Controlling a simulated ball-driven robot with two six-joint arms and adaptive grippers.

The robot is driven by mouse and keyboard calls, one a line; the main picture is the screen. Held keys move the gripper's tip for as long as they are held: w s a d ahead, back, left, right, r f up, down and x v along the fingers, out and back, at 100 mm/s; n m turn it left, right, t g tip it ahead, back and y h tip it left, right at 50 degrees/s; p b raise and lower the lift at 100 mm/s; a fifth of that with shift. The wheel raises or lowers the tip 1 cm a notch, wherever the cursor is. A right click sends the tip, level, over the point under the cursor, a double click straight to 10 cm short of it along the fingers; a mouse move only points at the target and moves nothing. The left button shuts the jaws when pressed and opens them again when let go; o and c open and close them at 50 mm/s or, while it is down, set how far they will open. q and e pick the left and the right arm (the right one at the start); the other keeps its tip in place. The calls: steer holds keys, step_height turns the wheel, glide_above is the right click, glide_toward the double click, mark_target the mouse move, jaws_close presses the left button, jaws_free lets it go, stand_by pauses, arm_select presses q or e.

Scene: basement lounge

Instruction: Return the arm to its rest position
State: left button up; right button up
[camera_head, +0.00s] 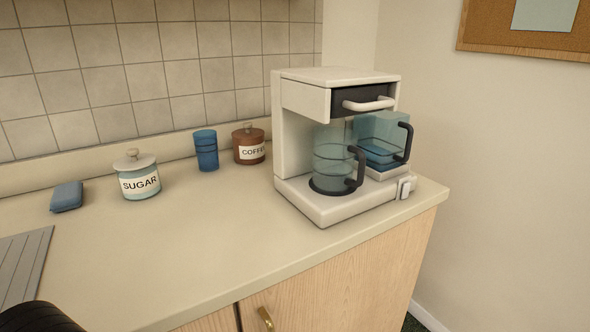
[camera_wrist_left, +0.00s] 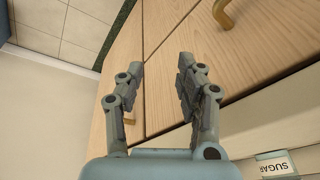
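My left gripper (camera_wrist_left: 161,68) shows in the left wrist view with its two fingers apart and nothing between them. It is in front of the wooden cabinet doors (camera_wrist_left: 240,45), below the counter edge. In the head view no gripper shows; only a dark rounded part, which may be mine, shows at the bottom left corner. My right gripper is in neither view.
A coffee maker (camera_head: 292,130) with a glass carafe (camera_head: 332,165) and a blue-tinted tank (camera_head: 378,135) stands at the counter's (camera_head: 190,245) right end. A sugar jar (camera_head: 138,177), blue cup (camera_head: 206,151), coffee jar (camera_head: 249,145) and blue sponge (camera_head: 66,196) stand left. The front middle is clear.

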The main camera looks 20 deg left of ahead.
arm_select(q)
steer(key=s+a+f+g+b, duration=0.1)
steer(key=s+f, duration=0.1)
steer(key=f, duration=1)
steer(key=s+a+f+b, duration=0.1)
steer(key=s+f+b, duration=0.15)
steer(key=f, duration=0.95)
steer(key=s+f+g+b, duration=0.1)
steer(key=s+f, duration=1.4)
steer(key=s, duration=0.2)
steer(key=shift+a+f, duration=0.35)
steer(key=shift+a, duration=0.1)
steer(key=shift+s, duration=0.1)
